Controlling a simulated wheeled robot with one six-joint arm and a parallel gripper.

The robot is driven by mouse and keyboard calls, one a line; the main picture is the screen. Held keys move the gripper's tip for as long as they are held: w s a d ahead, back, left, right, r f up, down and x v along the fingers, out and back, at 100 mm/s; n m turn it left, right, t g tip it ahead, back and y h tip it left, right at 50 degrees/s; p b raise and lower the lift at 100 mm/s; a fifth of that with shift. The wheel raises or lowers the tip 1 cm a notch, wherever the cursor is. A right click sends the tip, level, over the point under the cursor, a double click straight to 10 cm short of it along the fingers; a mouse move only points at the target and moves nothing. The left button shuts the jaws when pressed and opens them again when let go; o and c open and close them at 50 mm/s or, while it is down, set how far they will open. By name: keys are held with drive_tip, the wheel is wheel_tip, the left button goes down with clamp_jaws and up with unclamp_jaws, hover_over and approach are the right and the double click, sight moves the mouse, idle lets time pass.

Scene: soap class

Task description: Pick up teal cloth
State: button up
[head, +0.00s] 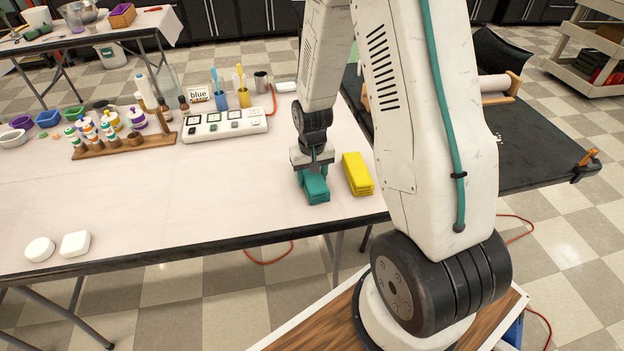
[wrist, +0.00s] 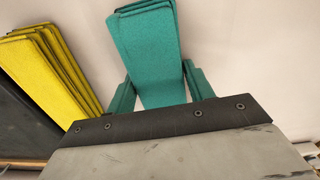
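The teal cloth (head: 317,190) is a folded stack near the table's right front edge. It also shows in the wrist view (wrist: 148,45), running from top centre down between the fingers. My gripper (head: 312,174) is down over the far end of the cloth. In the wrist view, my gripper (wrist: 160,88) has one green finger on each side of the cloth, with a narrow gap showing on both sides. It is open around the cloth.
A folded yellow cloth (head: 357,174) lies close to the right of the teal one. A white switch panel (head: 224,124) and a wooden bottle rack (head: 124,142) stand farther back left. Two white soaps (head: 75,244) lie front left. The middle of the table (head: 190,190) is clear.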

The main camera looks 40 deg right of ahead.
sight(312, 174)
drive_tip(key=shift+r, duration=0.1)
drive_tip(key=shift+r, duration=0.5)
wheel_tip(312, 174, up, 2)
drive_tip(key=shift+r, duration=0.1)
drive_tip(key=shift+s+a+r, duration=0.15)
drive_tip(key=shift+s+a, duration=0.15)
drive_tip(key=shift+a, duration=0.3)
drive_tip(key=s+a, duration=0.2)
drive_tip(key=a, duration=0.2)
drive_tip(key=s+a+r, duration=0.1)
drive_tip(key=s+a, duration=0.1)
drive_tip(key=a, duration=0.3)
drive_tip(key=s+a, duration=0.2)
drive_tip(key=a, duration=0.2)
drive_tip(key=shift+s+a+r, duration=0.1)
drive_tip(key=shift+a+r, duration=0.05)
